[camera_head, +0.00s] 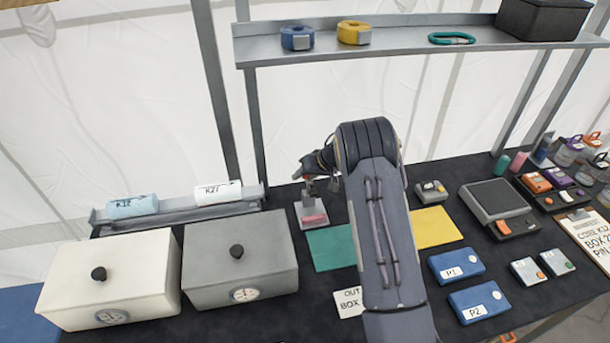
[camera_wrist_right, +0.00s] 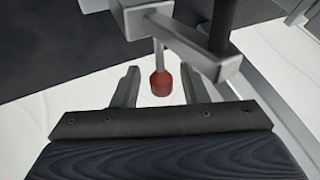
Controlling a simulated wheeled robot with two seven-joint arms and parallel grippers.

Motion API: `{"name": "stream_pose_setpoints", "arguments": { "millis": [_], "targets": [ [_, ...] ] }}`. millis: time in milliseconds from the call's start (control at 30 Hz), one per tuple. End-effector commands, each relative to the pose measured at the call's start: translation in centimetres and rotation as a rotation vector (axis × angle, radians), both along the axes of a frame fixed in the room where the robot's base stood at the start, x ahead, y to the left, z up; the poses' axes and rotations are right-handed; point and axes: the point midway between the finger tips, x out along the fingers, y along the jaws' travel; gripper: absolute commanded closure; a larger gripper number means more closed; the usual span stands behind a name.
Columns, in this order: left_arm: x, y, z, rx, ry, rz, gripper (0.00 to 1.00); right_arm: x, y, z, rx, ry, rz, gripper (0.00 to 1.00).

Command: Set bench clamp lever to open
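The bench clamp (camera_head: 312,222) is a small grey metal device with a reddish part low on it, standing on the dark table behind the green mat. My right gripper (camera_head: 308,180) is just above the clamp, and part of it is hidden by my own forearm. In the right wrist view, the clamp's lever ends in a red knob (camera_wrist_right: 161,83). The knob lies between the two fingers of my right gripper (camera_wrist_right: 160,88), with a visible gap on each side, so the gripper is open. My left gripper is not in view.
A white box (camera_head: 110,280) and a grey box (camera_head: 240,268) with knobbed lids stand on the left. Green (camera_head: 333,250) and yellow (camera_head: 435,227) mats lie near the clamp. Blue cases (camera_head: 456,264) and a dark grey device (camera_head: 496,199) are on the right. A metal shelf (camera_head: 400,39) spans above.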

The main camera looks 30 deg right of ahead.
Motion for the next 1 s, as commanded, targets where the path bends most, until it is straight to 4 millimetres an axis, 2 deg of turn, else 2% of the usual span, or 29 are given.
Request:
{"name": "stream_pose_setpoints", "arguments": {
  "millis": [267, 700, 1000],
  "targets": [
    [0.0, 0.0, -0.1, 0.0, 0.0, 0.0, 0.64, -0.1, -0.2, 0.5, -0.001, -0.004, -0.001, 0.6],
    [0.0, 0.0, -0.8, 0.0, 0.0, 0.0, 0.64, -3.5, -2.4, 5.6, -0.001, -0.002, 0.0, 0.6],
    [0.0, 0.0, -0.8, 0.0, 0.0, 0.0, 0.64, -4.0, -2.7, 6.2, 0.0, -0.001, 0.0, 0.6]
  ]
}}
